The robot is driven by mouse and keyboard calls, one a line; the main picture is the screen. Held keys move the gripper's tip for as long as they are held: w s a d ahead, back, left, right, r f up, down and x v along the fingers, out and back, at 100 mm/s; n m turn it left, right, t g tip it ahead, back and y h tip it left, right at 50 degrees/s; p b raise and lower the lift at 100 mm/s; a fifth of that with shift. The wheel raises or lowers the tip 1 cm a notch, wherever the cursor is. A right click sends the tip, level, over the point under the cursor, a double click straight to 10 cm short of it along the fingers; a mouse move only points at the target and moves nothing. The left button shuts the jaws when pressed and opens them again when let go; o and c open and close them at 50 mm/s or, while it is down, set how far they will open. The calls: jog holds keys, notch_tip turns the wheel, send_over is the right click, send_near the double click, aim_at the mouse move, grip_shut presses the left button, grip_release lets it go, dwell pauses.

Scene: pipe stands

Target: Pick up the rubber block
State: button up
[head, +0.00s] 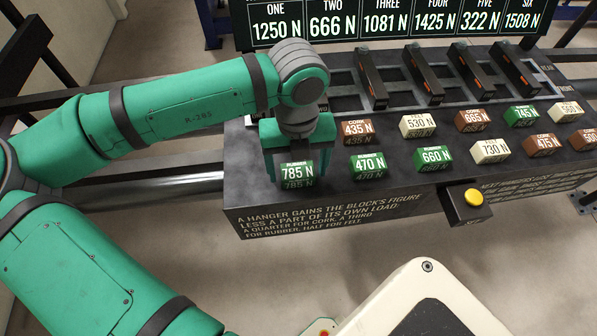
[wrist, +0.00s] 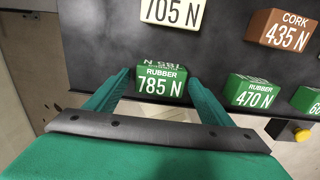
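The task's rubber block could be any of several green blocks; a green block labelled RUBBER 785 N (head: 297,171) stands at the front left of the dark bench top. My gripper (head: 297,165) is lowered over it from above, fingers on either side. In the wrist view the same block (wrist: 161,84) sits between the two fingertips (wrist: 160,76), with slim gaps at its sides. The gripper looks open and the block appears to rest on the bench. Other green rubber blocks are 470 N (head: 368,164), 660 N (head: 432,157) and 745 N (head: 522,116).
Brown cork blocks, such as 435 N (head: 357,130), and cream blocks, such as 530 N (head: 418,124), stand nearby. Dark hangers (head: 424,75) line the back below a load display (head: 385,20). A yellow button (head: 473,196) sits on a box at the front edge.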

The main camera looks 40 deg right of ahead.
jog(key=c, duration=0.9)
jog(key=shift+c, duration=0.2)
jog(key=shift+w+d+r, duration=0.1)
jog(key=shift+w, duration=0.05)
